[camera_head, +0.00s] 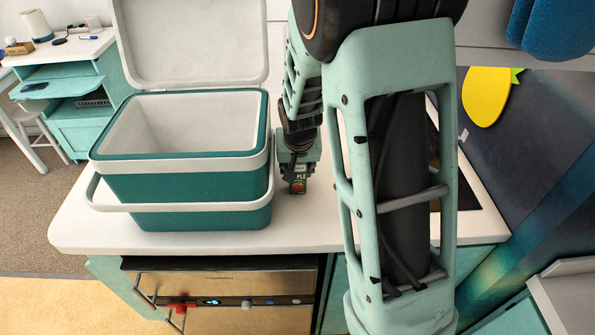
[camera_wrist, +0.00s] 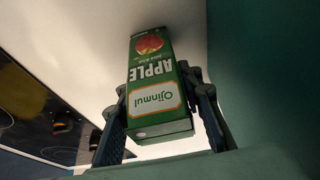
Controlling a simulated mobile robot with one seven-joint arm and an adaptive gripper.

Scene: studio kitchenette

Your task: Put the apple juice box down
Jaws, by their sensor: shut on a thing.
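The apple juice box (camera_head: 298,186) is a small green carton with a red apple picture, low over or on the white counter, just right of the teal cooler. It also shows in the wrist view (camera_wrist: 158,85), with its "APPLE" lettering upside down there. My gripper (camera_wrist: 165,120) is shut on the box, one dark finger on each side of it. In the head view my gripper (camera_head: 298,150) hides the upper part of the box. I cannot tell whether the box touches the counter.
The open, empty-looking teal cooler (camera_head: 185,218) stands on the white counter (camera_head: 300,226), close to the left of my gripper, its lid (camera_head: 190,45) raised. My arm covers much of the dark cooktop (camera_head: 468,195) on the right. Bare counter lies in front of the box.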

